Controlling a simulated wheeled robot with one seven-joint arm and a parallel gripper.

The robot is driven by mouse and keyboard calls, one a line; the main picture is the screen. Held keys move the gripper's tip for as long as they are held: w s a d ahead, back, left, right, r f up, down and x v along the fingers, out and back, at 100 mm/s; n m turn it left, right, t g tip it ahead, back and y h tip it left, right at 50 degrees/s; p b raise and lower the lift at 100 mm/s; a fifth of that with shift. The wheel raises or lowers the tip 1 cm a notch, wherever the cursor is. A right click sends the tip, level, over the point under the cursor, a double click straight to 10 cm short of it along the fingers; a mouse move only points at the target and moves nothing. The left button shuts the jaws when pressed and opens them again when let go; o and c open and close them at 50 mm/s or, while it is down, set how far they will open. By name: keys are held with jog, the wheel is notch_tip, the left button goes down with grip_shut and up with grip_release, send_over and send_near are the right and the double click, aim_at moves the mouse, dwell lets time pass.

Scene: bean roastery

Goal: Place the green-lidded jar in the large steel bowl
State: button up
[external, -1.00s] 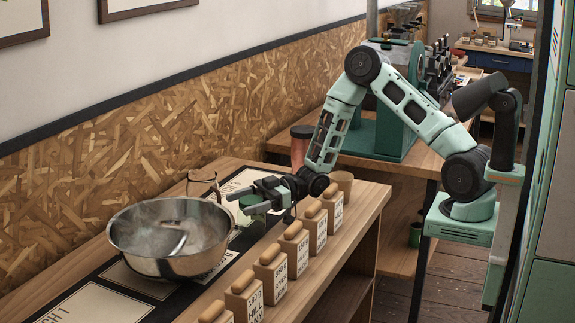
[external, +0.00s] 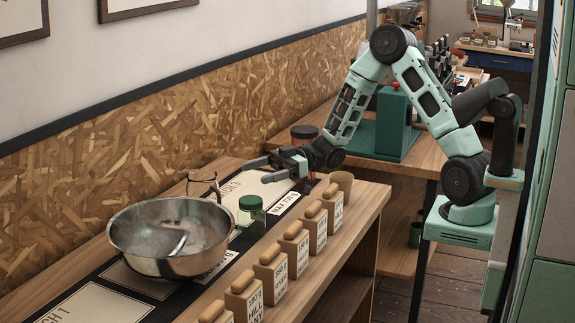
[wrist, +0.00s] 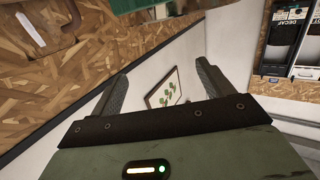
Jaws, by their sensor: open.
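The green-lidded jar (external: 251,212) is small and clear. It stands upright on the counter just right of the large steel bowl (external: 150,258), outside it. The bowl is wide and shiny, with a metallic shape, perhaps a scoop or a reflection, inside. My gripper (external: 258,171) is open and empty, above and behind the jar and apart from it. In the wrist view, both fingers (wrist: 163,82) are spread with nothing between them; the jar and bowl do not show there.
A row of several wooden-lidded canisters (external: 295,243) lines the counter's front edge. A glass vessel (external: 203,184) stands behind the bowl. Flat printed cards lie on the counter.

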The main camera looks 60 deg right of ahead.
aim_at(254, 199)
jog(key=shift+f, duration=0.1)
jog(key=shift+g+h, duration=0.3)
jog(key=shift+h, duration=0.5)
jog(key=f, duration=0.2)
jog(key=d+f, duration=0.1)
jog(key=f, duration=0.1)
jog(key=s+f, duration=0.1)
jog(key=f, duration=0.1)
jog(key=shift+d+f, duration=0.1)
jog(key=shift+d, duration=0.1)
jog(key=shift+p+x, duration=0.5)
jog(key=shift+x, duration=3.1)
jog(key=c, duration=1.5)
jog(key=shift+c, duration=0.4)
